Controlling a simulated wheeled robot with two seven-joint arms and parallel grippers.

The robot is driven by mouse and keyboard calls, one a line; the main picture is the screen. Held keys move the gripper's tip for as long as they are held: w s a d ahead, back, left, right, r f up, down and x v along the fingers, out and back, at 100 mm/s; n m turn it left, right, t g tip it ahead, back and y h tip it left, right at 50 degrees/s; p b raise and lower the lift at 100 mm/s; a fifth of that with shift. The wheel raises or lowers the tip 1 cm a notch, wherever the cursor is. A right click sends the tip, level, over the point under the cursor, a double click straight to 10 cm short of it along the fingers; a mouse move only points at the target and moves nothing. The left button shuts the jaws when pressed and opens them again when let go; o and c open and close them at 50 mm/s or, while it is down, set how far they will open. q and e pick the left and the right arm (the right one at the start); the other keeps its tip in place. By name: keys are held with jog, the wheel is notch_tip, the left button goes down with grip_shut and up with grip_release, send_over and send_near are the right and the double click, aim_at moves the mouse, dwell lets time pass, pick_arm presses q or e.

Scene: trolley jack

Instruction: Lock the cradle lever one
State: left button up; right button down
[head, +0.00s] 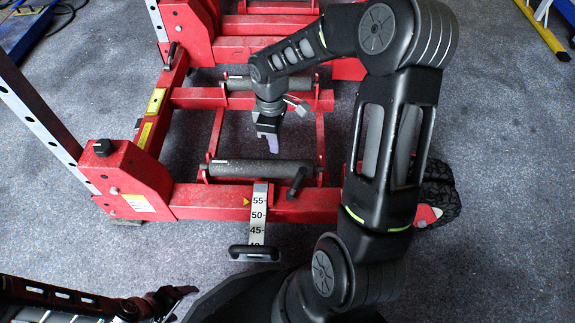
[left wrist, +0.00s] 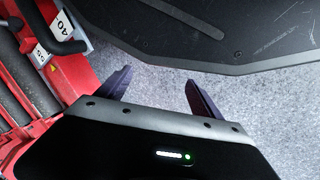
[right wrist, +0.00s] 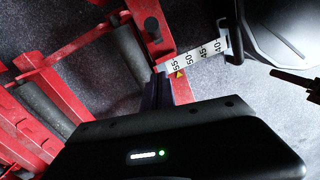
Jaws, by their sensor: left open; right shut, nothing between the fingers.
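The red trolley jack (head: 240,205) shows a black lever (head: 297,182) on its front beam, right of the white number scale (head: 259,210). I cannot tell for certain that this is cradle lever one. My right gripper (head: 268,145) is shut and empty, pointing down above the gap between the two rollers. It is apart from the lever, behind and left of it. In the right wrist view its closed fingers (right wrist: 157,92) hide part of the front beam. My left gripper (head: 182,300) is open and empty at the lower left; its spread fingers (left wrist: 160,90) show floor between them.
A grey roller (head: 255,169) lies behind the front beam and another (head: 240,84) lies further back. A black pull handle (head: 254,253) sticks out at the scale's front end. Grey floor is clear at the left front.

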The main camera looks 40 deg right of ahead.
aim_at(296, 183)
jog(key=s+d+f+b, duration=0.1)
jog(key=f+b, duration=0.2)
jog(key=f, duration=0.2)
jog(key=s+d+f+b, duration=0.1)
jog(key=s+f+b, duration=0.1)
jog(key=f, duration=0.3)
jog(key=shift+s+d+f+b, duration=0.15)
jog(key=shift+s+f+b, duration=0.15)
jog(key=shift+f+b, duration=0.15)
jog(key=shift+r, duration=0.1)
